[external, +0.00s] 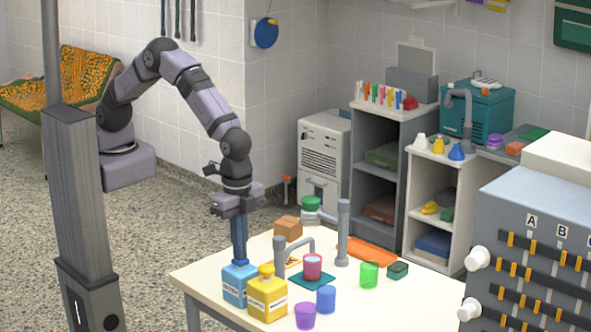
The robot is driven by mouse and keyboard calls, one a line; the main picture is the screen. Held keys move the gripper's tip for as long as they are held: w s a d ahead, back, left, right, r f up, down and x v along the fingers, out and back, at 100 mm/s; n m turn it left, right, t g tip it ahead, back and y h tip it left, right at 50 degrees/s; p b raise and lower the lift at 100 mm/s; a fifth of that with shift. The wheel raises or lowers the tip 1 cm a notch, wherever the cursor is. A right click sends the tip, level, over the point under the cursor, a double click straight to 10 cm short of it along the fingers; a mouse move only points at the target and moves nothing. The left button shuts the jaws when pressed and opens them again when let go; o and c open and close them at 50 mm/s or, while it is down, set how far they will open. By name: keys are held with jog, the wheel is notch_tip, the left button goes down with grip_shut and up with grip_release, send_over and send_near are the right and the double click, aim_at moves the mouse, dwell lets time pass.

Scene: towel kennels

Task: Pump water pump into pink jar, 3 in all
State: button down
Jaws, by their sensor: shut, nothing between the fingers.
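A blue pump bottle (236,288) with a white label stands near the table's left front corner. A yellow pump bottle (267,300) stands just right of it. The labels are too small to read for sure. The pink jar (312,268) stands on a teal mat (325,283), right of and behind the bottles. My gripper (240,255) points straight down over the blue bottle, its fingers shut and empty. The fingertips are at the blue bottle's top and hide its pump head; I cannot tell whether they press on it.
Grey bent pipe (280,255) and grey post (343,235) stand by the jar. A green cup (369,275), blue cup (326,299) and purple cup (305,316) are nearby. A cardboard box (288,229) and green-lidded jar (311,212) stand behind. The table's right front is clear.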

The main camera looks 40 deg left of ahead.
dwell(0.3)
jog(key=shift+r+p, duration=1.05)
jog(key=shift+r, duration=0.15)
jog(key=shift+r, duration=0.1)
notch_tip(320, 180, up, 6)
jog(key=p, duration=0.4)
jog(key=shift+p, duration=0.35)
